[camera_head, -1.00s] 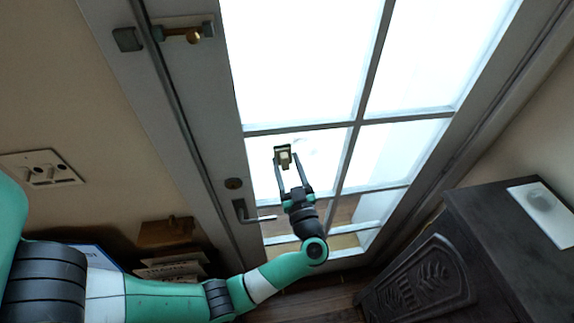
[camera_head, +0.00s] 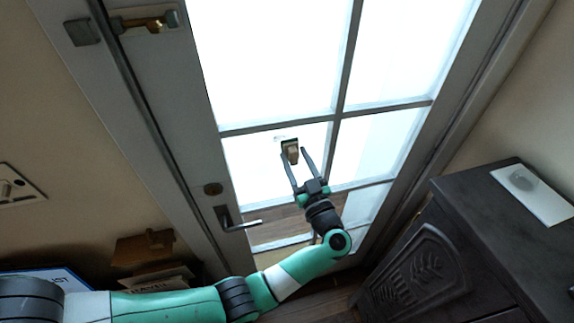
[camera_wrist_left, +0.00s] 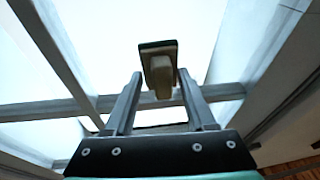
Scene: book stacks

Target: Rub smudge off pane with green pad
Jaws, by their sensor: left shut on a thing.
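My left gripper (camera_head: 294,155) is shut on the green pad (camera_head: 290,147). It holds the pad up against or very near the lower left pane (camera_head: 250,165) of the glazed door. In the left wrist view the pad (camera_wrist_left: 158,46) shows a dark green edge and a beige grip block between the two fingers. Whether the pad touches the glass cannot be told. A faint grey smudge (camera_head: 279,138) shows on the pane at the pad's upper edge; the pad may cover part of it. My right gripper is not in view.
The grey door frame has a lever handle (camera_head: 238,222) left below the gripper and a latch (camera_head: 150,22) at the top left. Books (camera_head: 150,275) lie at lower left.

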